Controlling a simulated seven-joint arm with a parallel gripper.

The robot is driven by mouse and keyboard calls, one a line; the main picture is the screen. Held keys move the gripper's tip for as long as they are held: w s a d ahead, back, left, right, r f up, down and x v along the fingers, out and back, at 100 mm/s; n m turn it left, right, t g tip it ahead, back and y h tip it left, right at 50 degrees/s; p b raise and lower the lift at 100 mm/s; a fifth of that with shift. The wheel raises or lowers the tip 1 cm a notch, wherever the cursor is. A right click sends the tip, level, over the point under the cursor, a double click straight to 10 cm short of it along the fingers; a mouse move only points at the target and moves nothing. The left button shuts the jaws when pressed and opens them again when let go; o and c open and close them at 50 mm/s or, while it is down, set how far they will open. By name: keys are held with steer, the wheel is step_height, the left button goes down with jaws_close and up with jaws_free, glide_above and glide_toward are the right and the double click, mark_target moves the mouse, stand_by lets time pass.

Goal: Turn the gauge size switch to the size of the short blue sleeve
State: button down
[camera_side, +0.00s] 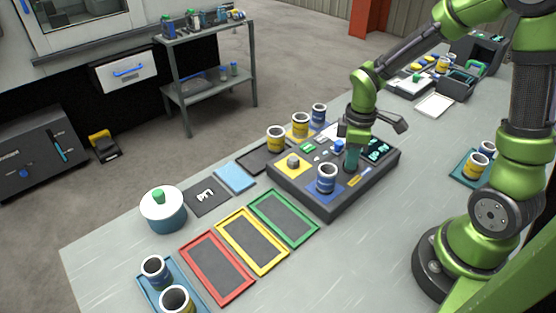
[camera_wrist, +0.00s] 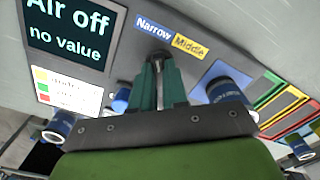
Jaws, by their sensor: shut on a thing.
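The gauge is a dark box (camera_side: 338,205) on the bench. Its size switch (camera_wrist: 158,56) is a small grey knob, mostly hidden between my fingers. A blue "Narrow" label (camera_wrist: 153,27) and a yellow "Middle" label (camera_wrist: 190,46) sit beside it; other labels may be hidden. I cannot tell which label the switch points at. My gripper (camera_side: 352,164) reaches down to the panel, its green fingers (camera_wrist: 158,80) shut on the switch. A blue-banded sleeve (camera_side: 326,179) stands on the gauge's blue pad, and another (camera_side: 319,113) stands behind the gauge. I cannot tell which is the short one.
The gauge display (camera_wrist: 68,30) reads "Air off, no value". Yellow-banded sleeves (camera_side: 276,139) stand behind the gauge. Red (camera_side: 217,268), yellow (camera_side: 251,241) and green (camera_side: 283,218) framed trays lie empty to the left. A lidded pot (camera_side: 163,210) stands beyond them.

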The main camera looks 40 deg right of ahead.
steer(key=c, duration=1.1)
jaws_free()
steer(key=shift+c, duration=0.2)
steer(key=shift+r, duration=0.1)
step_height(320, 180, up, 17)
